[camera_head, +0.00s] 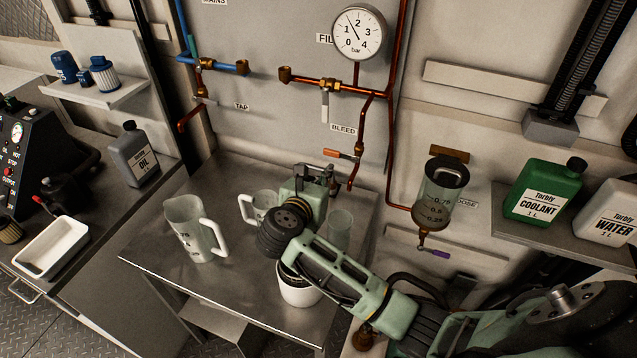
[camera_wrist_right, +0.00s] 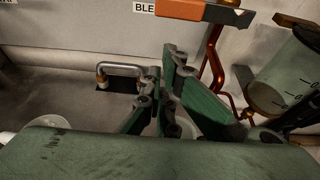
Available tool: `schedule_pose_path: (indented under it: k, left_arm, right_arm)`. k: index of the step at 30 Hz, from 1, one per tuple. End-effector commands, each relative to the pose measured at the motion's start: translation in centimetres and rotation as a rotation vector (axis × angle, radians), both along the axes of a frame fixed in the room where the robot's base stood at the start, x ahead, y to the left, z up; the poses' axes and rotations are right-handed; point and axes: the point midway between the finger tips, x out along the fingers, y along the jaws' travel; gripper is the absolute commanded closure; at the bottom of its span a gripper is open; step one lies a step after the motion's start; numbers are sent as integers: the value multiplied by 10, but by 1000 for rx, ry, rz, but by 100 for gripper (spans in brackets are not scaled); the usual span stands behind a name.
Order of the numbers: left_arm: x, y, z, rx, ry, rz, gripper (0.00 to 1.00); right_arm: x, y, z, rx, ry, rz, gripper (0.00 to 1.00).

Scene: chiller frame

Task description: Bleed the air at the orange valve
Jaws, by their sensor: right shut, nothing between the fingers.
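The orange valve handle (camera_head: 338,153) sticks out to the left from the copper pipe, below the BLEED label (camera_head: 343,129), and lies nearly level. In the right wrist view the orange handle (camera_wrist_right: 195,10) shows at the top, beyond and above the fingers. My right gripper (camera_head: 320,174) is shut and empty, just below and left of the handle; its fingers (camera_wrist_right: 172,55) show together in the wrist view, apart from the handle. The copper bleed pipe (camera_head: 352,181) ends beside the gripper. The pressure gauge (camera_head: 358,33) needle points between 1 and 2. My left gripper is not in view.
On the steel table (camera_head: 150,253) stand a clear jug (camera_head: 190,225), a second jug (camera_head: 262,203), a clear beaker (camera_head: 340,228) and a white pot (camera_head: 299,296), close around my right arm. A dosing vessel (camera_head: 438,195) with a purple handle hangs right of the bleed pipe.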

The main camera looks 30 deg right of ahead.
Motion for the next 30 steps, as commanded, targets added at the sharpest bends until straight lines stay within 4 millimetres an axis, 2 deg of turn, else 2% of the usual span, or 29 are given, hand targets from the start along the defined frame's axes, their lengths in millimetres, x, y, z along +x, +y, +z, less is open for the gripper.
schedule_pose_path:
  k: [1,3,9,20,30]
  left_arm:
    - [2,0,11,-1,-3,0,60]
    - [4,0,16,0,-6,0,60]
    - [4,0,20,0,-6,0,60]
    - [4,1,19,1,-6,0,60]
    - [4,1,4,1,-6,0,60]
  right_arm:
    - [0,-1,13,-4,0,-1,100]
    - [0,-1,18,-2,0,-1,100]
    - [-1,0,24,-1,3,-2,100]
    - [-1,0,23,1,1,-1,100]
    - [-1,0,24,63,-68,-2,100]
